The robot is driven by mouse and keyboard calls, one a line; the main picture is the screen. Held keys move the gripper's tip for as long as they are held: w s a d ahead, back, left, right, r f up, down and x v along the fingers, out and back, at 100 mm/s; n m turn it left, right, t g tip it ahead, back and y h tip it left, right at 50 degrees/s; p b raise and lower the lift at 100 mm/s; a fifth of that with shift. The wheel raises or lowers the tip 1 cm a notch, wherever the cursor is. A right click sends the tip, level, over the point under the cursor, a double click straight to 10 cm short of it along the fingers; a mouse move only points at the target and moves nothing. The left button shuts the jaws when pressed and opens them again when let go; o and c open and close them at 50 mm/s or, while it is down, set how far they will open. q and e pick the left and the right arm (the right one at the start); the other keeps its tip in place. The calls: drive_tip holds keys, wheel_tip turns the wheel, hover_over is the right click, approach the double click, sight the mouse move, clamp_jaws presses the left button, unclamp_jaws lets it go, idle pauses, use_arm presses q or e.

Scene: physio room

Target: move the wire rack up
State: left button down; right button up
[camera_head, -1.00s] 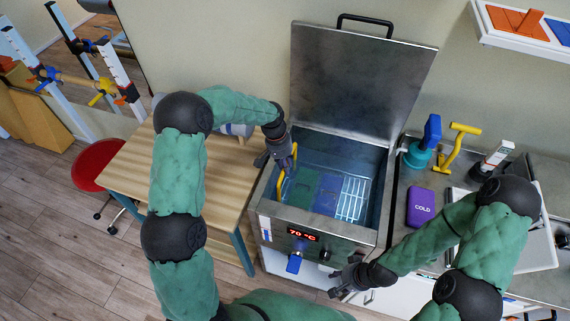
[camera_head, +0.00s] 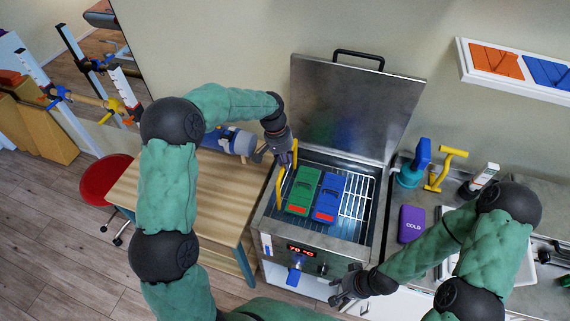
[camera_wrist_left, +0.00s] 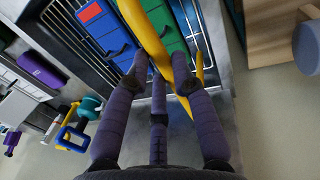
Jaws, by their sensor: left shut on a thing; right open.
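The wire rack (camera_head: 357,198) sits high in the open steel tank (camera_head: 338,240), near its rim. A green pack (camera_head: 303,188) and a blue pack (camera_head: 329,196) lie on it, each with a red end. Its yellow handle (camera_head: 279,192) stands up at the left side. My left gripper (camera_head: 287,158) is shut on this handle near its top; the wrist view shows the fingers (camera_wrist_left: 160,78) around the yellow bar (camera_wrist_left: 150,35). My right gripper (camera_head: 340,290) is open and empty, in front of the tank to the right of the blue tap (camera_head: 294,274).
The steel lid (camera_head: 355,110) stands open behind the tank. A wooden table (camera_head: 215,195) is at the left, with a grey-blue roll (camera_head: 232,140) on it. A purple COLD pack (camera_head: 411,224) lies on the counter at the right, near a teal-and-blue tool (camera_head: 411,170).

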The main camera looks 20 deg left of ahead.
use_arm(q)
drive_tip(key=shift+w+r, duration=0.1)
drive_tip(key=shift+r, duration=0.55)
drive_tip(key=shift+w+r, duration=0.1)
drive_tip(key=shift+r, duration=0.05)
drive_tip(key=c, duration=1.3)
unclamp_jaws()
drive_tip(key=shift+s, duration=0.2)
drive_tip(key=shift+w+r, duration=0.1)
drive_tip(key=r, duration=0.3)
drive_tip(key=a+r, duration=0.1)
drive_tip(key=r, duration=0.3)
drive_tip(key=a+r, duration=0.1)
drive_tip(key=r, duration=0.3)
drive_tip(key=shift+a+r, duration=0.15)
drive_tip(key=shift+r, duration=0.1)
